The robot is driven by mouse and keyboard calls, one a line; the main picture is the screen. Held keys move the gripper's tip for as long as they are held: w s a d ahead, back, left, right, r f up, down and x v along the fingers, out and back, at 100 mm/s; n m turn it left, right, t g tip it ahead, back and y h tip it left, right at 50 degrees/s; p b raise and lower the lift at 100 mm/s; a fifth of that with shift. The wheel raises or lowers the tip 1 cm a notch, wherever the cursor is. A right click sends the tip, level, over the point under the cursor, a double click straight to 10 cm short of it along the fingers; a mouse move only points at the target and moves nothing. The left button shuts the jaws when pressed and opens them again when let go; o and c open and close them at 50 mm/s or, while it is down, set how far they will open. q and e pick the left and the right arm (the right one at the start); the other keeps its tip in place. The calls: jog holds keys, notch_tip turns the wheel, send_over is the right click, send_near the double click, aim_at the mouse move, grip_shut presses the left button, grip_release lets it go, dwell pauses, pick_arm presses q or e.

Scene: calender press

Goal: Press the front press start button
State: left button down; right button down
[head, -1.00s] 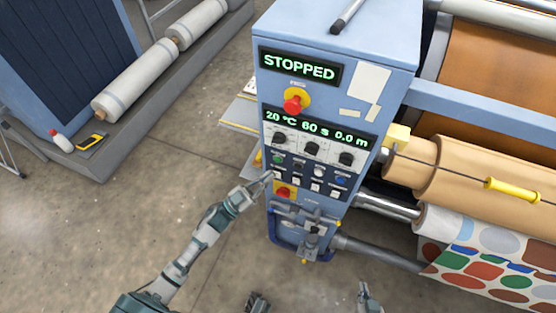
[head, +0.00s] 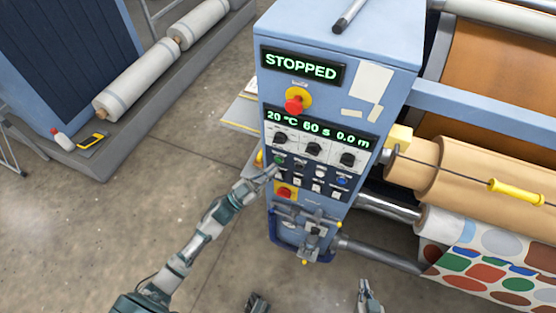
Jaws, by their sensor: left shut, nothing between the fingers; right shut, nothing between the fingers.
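The blue press control cabinet (head: 300,215) stands in the middle of the head view, and its upper display (head: 300,66) reads STOPPED. A small green button (head: 279,159), the likely start button, sits at the left of the upper button row, below the dials. My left gripper (head: 275,171) is shut and empty, with its tips just below the green button at the panel's left edge. I cannot tell whether the tips touch the panel. My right gripper (head: 367,288) is shut and empty, low in the view, away from the panel.
A red emergency stop (head: 294,104) on yellow is above the lower display (head: 318,128). A red-on-yellow switch (head: 284,193) sits just below my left gripper. Pipes and valves (head: 312,232) project lower down. Rollers (head: 440,165) with patterned fabric are at the right.

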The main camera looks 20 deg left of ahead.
pick_arm(q)
jog(key=shift+w, duration=0.15)
dwell(0.7)
jog(key=shift+w+r, duration=0.1)
jog(key=shift+w, duration=0.15)
